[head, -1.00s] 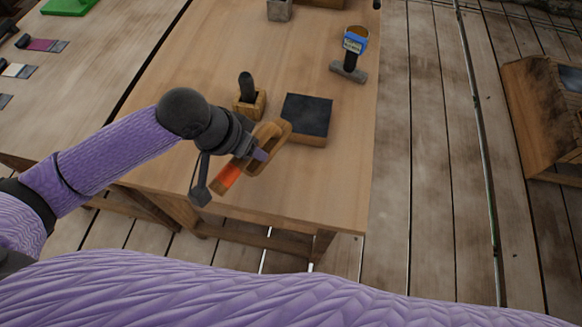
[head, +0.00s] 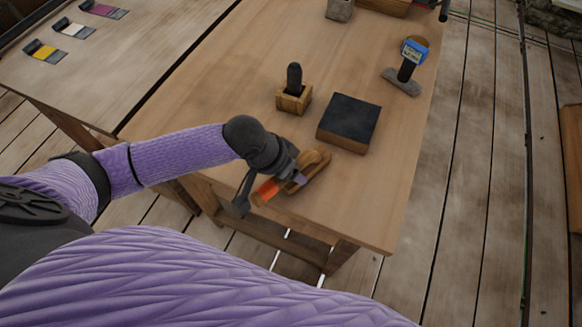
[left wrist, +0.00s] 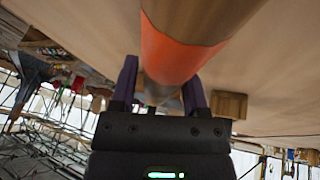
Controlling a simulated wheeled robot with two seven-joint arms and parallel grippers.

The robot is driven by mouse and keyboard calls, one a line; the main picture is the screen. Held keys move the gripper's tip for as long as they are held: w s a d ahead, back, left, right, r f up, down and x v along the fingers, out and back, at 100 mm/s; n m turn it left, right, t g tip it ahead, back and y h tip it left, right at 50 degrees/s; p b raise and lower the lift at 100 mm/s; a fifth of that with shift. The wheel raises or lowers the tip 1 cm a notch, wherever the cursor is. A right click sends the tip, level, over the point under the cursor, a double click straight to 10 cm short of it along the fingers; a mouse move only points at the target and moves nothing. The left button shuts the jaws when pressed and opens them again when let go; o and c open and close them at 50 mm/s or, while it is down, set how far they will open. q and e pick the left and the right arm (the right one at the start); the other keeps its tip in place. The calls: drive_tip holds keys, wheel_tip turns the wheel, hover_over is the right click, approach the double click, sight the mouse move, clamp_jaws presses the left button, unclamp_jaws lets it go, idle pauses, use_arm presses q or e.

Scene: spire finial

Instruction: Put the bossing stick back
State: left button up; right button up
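The bossing stick is a wooden stick with an orange band (head: 267,190). It lies tilted in my left gripper (head: 298,180) over the near part of the table. In the left wrist view the bossing stick (left wrist: 180,50) is large, and the dark purple fingers of the left gripper (left wrist: 162,92) flank it closely. Brown wood (head: 318,169) shows just beyond the fingers in the head view. I cannot tell whether all of it is the stick or part is a separate wooden rest under it. The fingers' contact is partly hidden. My right gripper is not in view.
On the wooden table (head: 230,90), a dark-topped block (head: 348,122) is just beyond the gripper. A small wooden holder (head: 294,102) with a dark handle stands left of it. Bare table lies right of the gripper.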

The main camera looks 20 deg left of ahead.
use_arm(q)
drive_tip(key=shift+o, duration=0.6)
drive_tip(key=shift+r, duration=0.4)
drive_tip(key=p+v, duration=0.4)
drive_tip(key=v, duration=0.7)
drive_tip(key=shift+s+a+r+p, duration=0.2)
drive_tip(key=shift+p, duration=0.1)
